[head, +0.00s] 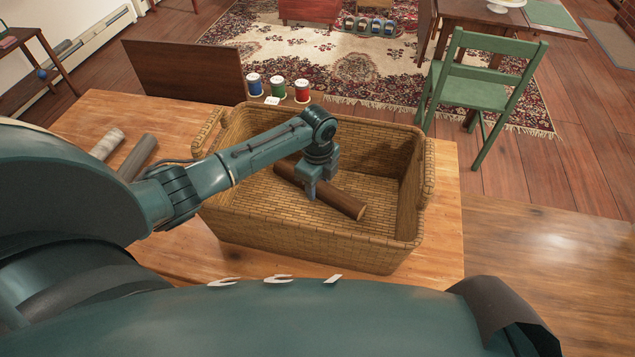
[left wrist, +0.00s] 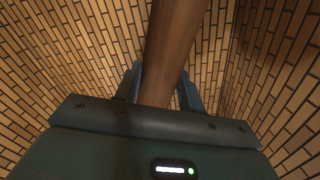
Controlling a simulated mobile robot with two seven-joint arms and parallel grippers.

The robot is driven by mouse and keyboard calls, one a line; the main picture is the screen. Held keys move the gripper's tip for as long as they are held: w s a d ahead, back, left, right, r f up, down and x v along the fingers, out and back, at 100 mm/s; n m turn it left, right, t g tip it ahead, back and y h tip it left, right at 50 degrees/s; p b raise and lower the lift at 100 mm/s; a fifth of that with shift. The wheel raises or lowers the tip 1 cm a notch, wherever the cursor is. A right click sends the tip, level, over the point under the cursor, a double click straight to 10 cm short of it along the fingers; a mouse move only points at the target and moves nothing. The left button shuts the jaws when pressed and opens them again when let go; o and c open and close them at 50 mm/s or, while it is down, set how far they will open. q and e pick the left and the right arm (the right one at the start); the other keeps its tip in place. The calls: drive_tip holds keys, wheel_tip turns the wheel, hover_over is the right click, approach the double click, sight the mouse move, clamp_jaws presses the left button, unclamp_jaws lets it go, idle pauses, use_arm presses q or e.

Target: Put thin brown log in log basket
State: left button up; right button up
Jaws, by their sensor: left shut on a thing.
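The thin brown log (head: 340,199) is inside the wicker log basket (head: 310,243), slanting from upper left to lower right. It also shows between the fingers in the left wrist view (left wrist: 172,50). My left gripper (head: 318,183) reaches down into the basket and is shut on the log near its middle. The gripper also shows in the left wrist view (left wrist: 160,88), with a finger on each side of the log. The gripper hides part of the log, and I cannot tell whether the log touches the basket floor. My right gripper is not in view.
A pale log (head: 107,144) and a grey-brown log (head: 138,157) lie on the wooden table (head: 105,108) left of the basket. Blue, red and green cans (head: 278,88) stand beyond the basket. A green chair (head: 480,85) is at the right.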

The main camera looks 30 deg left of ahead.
use_arm(q)
drive_tip(key=o, duration=1.1)
drive_tip(key=shift+o, duration=0.2)
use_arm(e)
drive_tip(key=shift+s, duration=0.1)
use_arm(q)
wheel_tip(320, 180, up, 12)
drive_tip(key=shift+p, duration=0.45)
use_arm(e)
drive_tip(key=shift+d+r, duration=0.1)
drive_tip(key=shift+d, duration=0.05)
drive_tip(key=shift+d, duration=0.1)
